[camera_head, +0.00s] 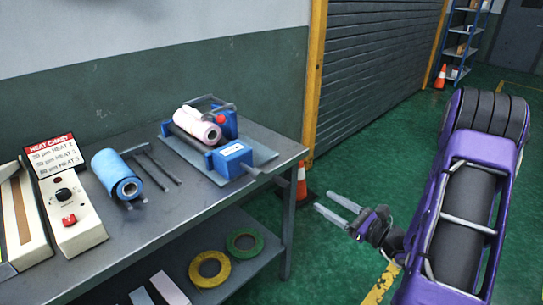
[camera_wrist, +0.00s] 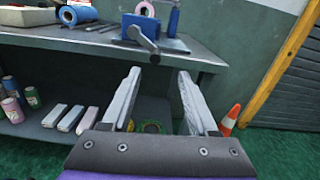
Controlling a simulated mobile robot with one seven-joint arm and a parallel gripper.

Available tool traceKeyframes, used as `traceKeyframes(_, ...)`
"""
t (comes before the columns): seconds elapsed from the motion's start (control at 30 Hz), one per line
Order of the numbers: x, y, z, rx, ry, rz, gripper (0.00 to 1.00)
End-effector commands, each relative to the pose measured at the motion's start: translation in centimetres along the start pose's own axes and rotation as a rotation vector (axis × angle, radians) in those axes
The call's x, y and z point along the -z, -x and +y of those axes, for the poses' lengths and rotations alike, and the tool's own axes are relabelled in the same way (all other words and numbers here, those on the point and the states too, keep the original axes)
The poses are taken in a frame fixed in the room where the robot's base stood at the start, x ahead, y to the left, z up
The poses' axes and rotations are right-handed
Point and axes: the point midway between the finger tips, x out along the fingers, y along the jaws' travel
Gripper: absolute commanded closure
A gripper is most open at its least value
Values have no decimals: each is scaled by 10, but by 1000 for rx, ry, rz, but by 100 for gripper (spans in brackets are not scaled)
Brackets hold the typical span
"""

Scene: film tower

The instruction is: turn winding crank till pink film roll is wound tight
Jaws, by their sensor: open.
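The pink film roll (camera_head: 196,128) lies in a blue winder (camera_head: 234,160) on a grey base plate near the table's right end. In the wrist view the pink roll (camera_wrist: 145,8) is partly cut off by the top edge. The winding crank (camera_wrist: 143,40) sticks out from the winder's front over the table edge; in the head view a grey crank part (camera_head: 250,169) shows at the blue block's right side. My gripper (camera_head: 337,208) is open and empty, off the table's right end. In the wrist view the crank lies beyond my fingertips (camera_wrist: 159,74), apart from them.
A heat-chart control box (camera_head: 75,222) stands at left. Yellow tape (camera_head: 209,269) and green tape (camera_head: 243,242) lie on the lower shelf. An orange cone (camera_head: 301,184) stands by the table's end.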

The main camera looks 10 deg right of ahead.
Motion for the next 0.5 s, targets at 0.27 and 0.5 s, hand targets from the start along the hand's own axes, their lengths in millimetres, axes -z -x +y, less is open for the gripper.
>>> traceKeyframes(0.27,14,-53,11,-8,-32,22,40)
traceKeyframes(0.5,15,-105,10,-6,-31,22,40)
